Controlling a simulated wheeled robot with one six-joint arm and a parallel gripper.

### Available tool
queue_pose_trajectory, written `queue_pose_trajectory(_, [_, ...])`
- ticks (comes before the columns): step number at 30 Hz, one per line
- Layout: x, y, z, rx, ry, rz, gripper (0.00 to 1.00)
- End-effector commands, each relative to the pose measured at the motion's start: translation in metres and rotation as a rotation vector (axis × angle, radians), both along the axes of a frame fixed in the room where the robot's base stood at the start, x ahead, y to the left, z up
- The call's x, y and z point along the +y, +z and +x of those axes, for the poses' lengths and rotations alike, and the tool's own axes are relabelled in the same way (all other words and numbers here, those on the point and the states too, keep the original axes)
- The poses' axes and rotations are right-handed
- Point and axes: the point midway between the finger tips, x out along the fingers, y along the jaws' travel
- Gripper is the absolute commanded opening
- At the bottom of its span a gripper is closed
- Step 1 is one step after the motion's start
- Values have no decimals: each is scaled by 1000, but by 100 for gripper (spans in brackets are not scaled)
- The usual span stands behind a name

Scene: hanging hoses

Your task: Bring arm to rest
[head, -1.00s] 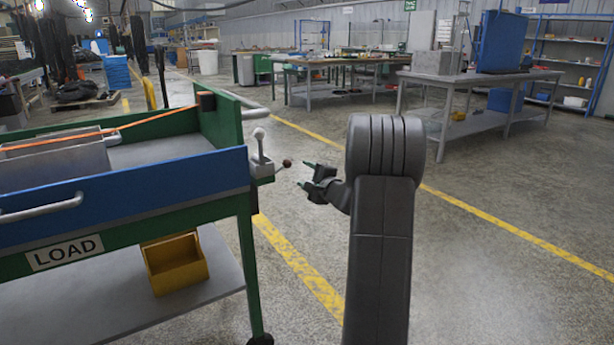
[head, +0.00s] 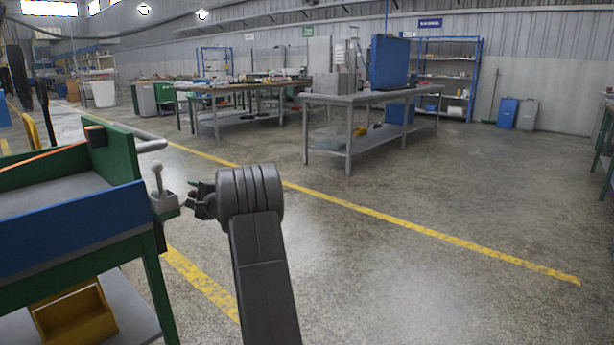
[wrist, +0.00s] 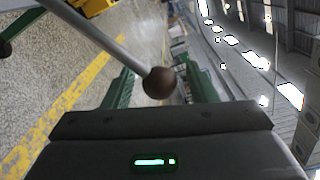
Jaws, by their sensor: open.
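My gripper (head: 194,203) is open, at the right end of the cart beside a small grey lever box (head: 163,202). In the wrist view my gripper (wrist: 164,82) shows two green fingers spread apart. A grey rod with a round brown knob (wrist: 159,83) reaches in from the upper left, and the knob appears between the fingers. I cannot tell whether they touch it.
The green and blue cart (head: 75,228) stands at left, with a yellow bin (head: 75,318) on its lower shelf. A grey table (head: 350,98) with a blue panel and a workbench (head: 240,88) stand farther back. The floor to the right is open, crossed by a yellow line.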

Motion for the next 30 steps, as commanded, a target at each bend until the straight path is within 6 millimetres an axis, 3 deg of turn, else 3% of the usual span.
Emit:
queue_pose_trajectory(6, [13,-1,11,0,0,0,52])
queue_pose_trajectory(19, [14,-1,12,2,-1,2,52])
queue_pose_trajectory(30, [-16,1,-11,2,-3,-1,52])
